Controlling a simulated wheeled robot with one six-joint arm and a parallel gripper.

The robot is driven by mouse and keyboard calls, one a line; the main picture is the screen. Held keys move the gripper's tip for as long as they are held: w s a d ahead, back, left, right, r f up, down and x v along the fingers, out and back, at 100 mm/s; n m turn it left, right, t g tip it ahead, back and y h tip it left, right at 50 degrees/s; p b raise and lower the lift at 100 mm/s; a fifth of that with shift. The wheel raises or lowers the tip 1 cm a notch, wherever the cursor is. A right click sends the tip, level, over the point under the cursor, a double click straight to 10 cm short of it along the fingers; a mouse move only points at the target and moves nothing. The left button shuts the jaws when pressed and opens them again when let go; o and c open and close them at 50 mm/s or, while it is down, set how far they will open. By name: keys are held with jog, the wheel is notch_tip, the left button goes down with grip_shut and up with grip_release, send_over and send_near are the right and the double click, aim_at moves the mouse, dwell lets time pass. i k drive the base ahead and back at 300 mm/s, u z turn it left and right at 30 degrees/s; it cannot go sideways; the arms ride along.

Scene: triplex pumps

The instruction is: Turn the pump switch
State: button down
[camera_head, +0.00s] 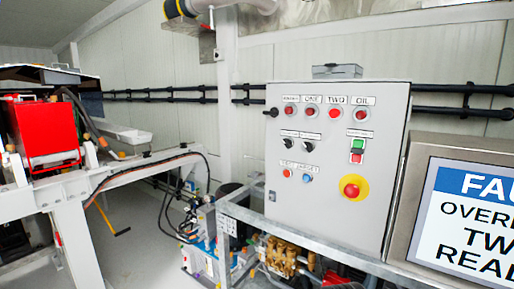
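A grey control cabinet (335,220) stands right of centre. Two black rotary switches (288,146) (308,146) sit side by side on its front. Their labels are too small to read, so I cannot tell which one is the pump switch. A black handle (271,112) sticks out at the cabinet's left edge. Above the switches is a row of red lamps (335,112), with labels that include ONE, TWO and OIL. I see no gripper in this view.
A red emergency button (352,187) on a yellow disc and a green-and-red button (357,150) are on the same panel. A screen (468,215) stands at right. A metal frame rail (300,240) runs below the cabinet. A white machine frame (85,215) is at left.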

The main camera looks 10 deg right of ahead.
aim_at(288, 142)
jog(key=k, duration=1.3)
jog(key=u, duration=0.95)
jog(key=i, duration=1.75)
jog(key=z, duration=0.85)
